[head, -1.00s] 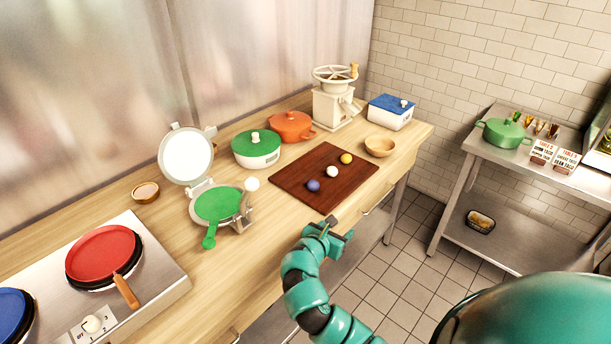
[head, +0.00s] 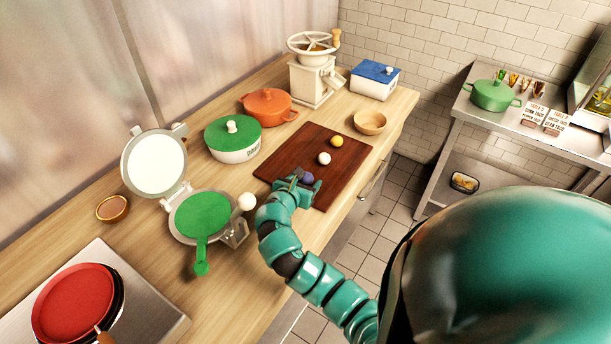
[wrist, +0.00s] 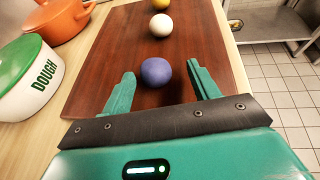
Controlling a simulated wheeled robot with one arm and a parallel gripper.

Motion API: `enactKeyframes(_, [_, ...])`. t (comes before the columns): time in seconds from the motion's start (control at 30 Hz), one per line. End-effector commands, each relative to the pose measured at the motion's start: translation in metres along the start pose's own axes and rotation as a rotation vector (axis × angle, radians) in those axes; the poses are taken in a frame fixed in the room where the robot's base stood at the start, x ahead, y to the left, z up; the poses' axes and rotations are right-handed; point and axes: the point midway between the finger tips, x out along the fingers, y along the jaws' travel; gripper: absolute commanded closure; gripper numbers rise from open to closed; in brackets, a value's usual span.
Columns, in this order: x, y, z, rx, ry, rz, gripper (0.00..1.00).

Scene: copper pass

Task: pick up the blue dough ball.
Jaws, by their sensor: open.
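The blue dough ball (wrist: 156,71) rests on the dark wooden board (wrist: 105,42), just ahead of and between my open fingertips in the wrist view. In the head view the ball (head: 307,178) is partly hidden by my gripper (head: 297,180), which is over the near left part of the board (head: 335,150). My gripper (wrist: 160,88) is open and empty, one finger on each side of the ball's line. I cannot tell whether the fingertips reach past the ball's near edge.
A white ball (head: 324,159) and a yellow ball (head: 337,141) sit farther along the board. A green-lidded dough pot (head: 233,140) and an orange pot (head: 267,108) stand left of it. A wooden bowl (head: 370,122) is to the right. A press (head: 204,215) is at the left.

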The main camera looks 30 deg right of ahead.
Motion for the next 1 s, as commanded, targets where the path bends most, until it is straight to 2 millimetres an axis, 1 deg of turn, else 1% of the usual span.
enactKeyframes(0.17, [0.01, 0.002, 0.006, 0.002, -0.001, 0.001, 0.4])
enactKeyframes(0.33, [0.028, 0.006, 0.014, 0.002, 0.0, 0.0, 0.4])
enactKeyframes(0.5, [0.046, 0.006, 0.011, 0.001, 0.001, 0.0, 0.4])
enactKeyframes(0.6, [0.05, 0.006, 0.01, 0.001, 0.0, 0.001, 0.4])
enactKeyframes(0.77, [0.05, 0.006, 0.01, 0.001, -0.001, 0.002, 0.4])
enactKeyframes(0.8, [0.05, 0.006, 0.01, 0.001, -0.001, 0.002, 0.42])
enactKeyframes(0.83, [0.05, 0.006, 0.009, 0.001, -0.001, 0.002, 0.48])
enactKeyframes(0.97, [0.05, 0.007, 0.01, 0.001, -0.001, 0.002, 0.73])
enactKeyframes(1.0, [0.05, 0.007, 0.009, 0.001, -0.001, 0.002, 0.81])
